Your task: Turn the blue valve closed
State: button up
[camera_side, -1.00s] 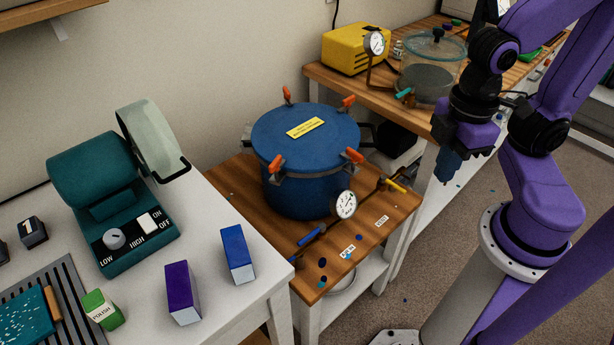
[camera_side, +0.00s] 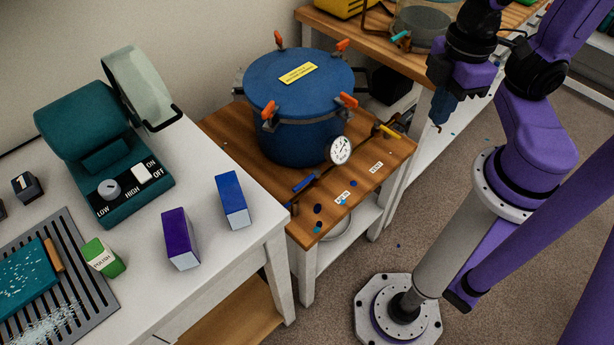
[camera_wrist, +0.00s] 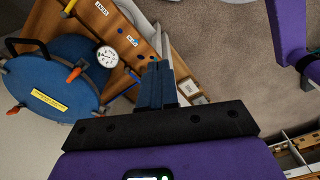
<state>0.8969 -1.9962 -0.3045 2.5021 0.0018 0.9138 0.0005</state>
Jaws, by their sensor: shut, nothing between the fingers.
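The blue valve handle (camera_side: 304,183) is at the near left end of a dark pipe in front of the blue pressure pot (camera_side: 295,135). My gripper (camera_side: 438,126) is shut and empty, beyond the wooden bench's right edge and apart from both valves.
Orange clamps ring the pot lid. Small blue and dark drops and two labels lie on the bench (camera_side: 235,145). A white table (camera_side: 245,245) with a purple box (camera_side: 180,238) and blue box (camera_side: 233,201) stands left.

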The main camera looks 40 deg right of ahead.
jog(key=o, duration=0.5)
jog(key=shift+o, duration=0.9)
jog(key=w+a+f+n, duration=0.1)
jog(key=w+a+f, duration=0.1)
jog(key=w, duration=0.3)
jog(key=w+a+f+n+t, duration=0.1)
jog(key=w+a+f, duration=0.1)
jog(key=w+a, duration=0.3)
jog(key=shift+f+n+h, duration=0.3)
jog(key=shift+f, duration=0.05)
jog(key=n+t, duration=0.1)
jog(key=n, duration=0.2)
send_over(301, 184)
jog(key=s, duration=0.4)
notch_tip(301, 184, down, 7)
jog(key=w+f, duration=0.1)
jog(key=f, duration=0.4)
jog(key=w+f, duration=0.1)
jog(key=f, duration=0.5)
jog(key=w+f, duration=0.1)
jog(key=f, duration=0.4)
jog(key=shift+w+f, duration=0.15)
jog(key=shift+w, duration=0.15)
grip_shut()
